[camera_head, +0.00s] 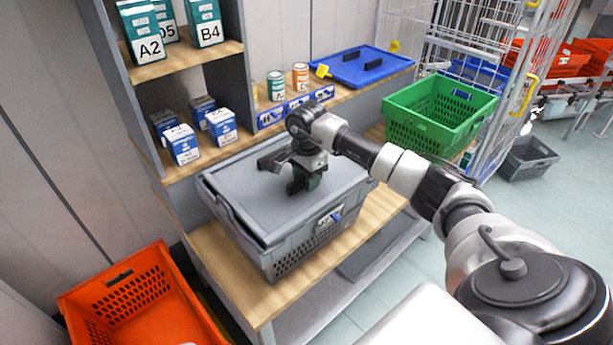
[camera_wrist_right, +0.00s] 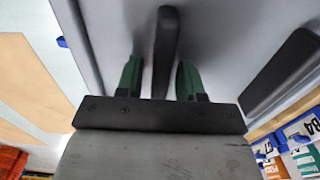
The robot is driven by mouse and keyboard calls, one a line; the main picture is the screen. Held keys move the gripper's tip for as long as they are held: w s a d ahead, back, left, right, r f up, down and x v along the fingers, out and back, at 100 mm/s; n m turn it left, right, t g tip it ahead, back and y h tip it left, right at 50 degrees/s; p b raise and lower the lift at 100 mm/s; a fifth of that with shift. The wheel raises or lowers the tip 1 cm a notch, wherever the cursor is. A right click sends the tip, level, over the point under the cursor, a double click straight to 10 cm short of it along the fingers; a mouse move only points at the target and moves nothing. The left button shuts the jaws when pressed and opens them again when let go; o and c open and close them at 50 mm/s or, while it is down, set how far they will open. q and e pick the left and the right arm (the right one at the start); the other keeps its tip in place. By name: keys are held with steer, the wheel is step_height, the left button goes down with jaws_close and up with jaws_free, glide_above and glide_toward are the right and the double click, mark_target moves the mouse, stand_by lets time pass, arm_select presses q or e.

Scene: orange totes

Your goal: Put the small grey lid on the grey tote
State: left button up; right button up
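The grey tote (camera_head: 290,262) stands on the wooden bench. The small grey lid (camera_head: 245,195) lies over its top, looking slightly askew at the left edge; I cannot tell whether it is fully seated. My right gripper (camera_head: 304,182) is down at the lid from above. In the right wrist view the two green fingers of this gripper (camera_wrist_right: 160,65) stand apart on either side of a dark lid handle (camera_wrist_right: 168,35), with gaps beside it. The other dark handle (camera_wrist_right: 282,72) is to the right. My left gripper is out of view.
A blue lid (camera_head: 345,70) lies on the bench behind, near several cans. A green tote (camera_head: 430,135) stands to the right and an orange crate (camera_head: 130,275) at lower left. Shelves (camera_head: 180,65) with boxes rise close behind the grey tote.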

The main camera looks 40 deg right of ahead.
steer(key=shift+o, duration=0.5)
steer(key=shift+r, duration=0.1)
steer(key=shift+r, duration=0.25)
step_height(320, 180, up, 10)
steer(key=shift+r+b, duration=0.1)
steer(key=shift+b, duration=1.05)
